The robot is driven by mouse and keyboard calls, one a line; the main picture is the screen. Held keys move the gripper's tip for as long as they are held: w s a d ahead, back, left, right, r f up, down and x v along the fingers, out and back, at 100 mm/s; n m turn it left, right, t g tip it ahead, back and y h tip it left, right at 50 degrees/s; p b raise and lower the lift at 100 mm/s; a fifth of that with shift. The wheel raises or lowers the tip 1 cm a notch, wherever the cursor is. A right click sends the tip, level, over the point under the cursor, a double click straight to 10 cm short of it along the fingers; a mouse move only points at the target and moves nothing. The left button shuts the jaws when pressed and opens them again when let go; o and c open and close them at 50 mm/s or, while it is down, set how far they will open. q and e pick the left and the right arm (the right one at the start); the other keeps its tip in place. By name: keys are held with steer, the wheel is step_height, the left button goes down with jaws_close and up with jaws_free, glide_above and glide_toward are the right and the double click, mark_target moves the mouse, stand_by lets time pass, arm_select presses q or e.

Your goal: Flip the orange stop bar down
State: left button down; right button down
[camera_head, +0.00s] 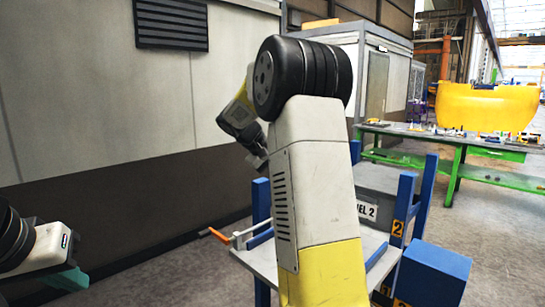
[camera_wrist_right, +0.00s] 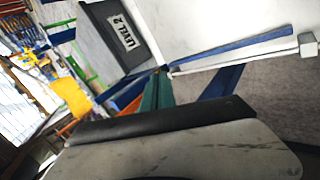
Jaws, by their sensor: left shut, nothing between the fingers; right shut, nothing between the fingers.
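The orange stop bar (camera_head: 218,236) sticks out to the left from the front left corner of a rack, at the end of a thin white rod (camera_head: 249,229). My left gripper (camera_head: 76,280) is at the lower left, shut and empty, well apart from the bar.
The rack has blue posts (camera_head: 261,200), a pale shelf (camera_head: 263,263) and a grey box marked LEVEL 2 (camera_head: 390,182). A blue block (camera_head: 434,273) stands at the right. A wall (camera_head: 100,110) runs behind. My right arm hides the middle of the rack.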

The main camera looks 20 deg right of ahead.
steer(key=w+n+t+h, duration=0.1)
steer(key=w+h, duration=0.8)
steer(key=w, duration=0.9)
steer(key=shift+r+h, duration=0.15)
steer(key=shift+h, duration=0.25)
steer(key=s+d, duration=0.2)
steer(key=d, duration=0.9)
steer(key=shift+s+d, duration=0.15)
steer(key=shift+d, duration=0.05)
steer(key=shift+r, duration=0.1)
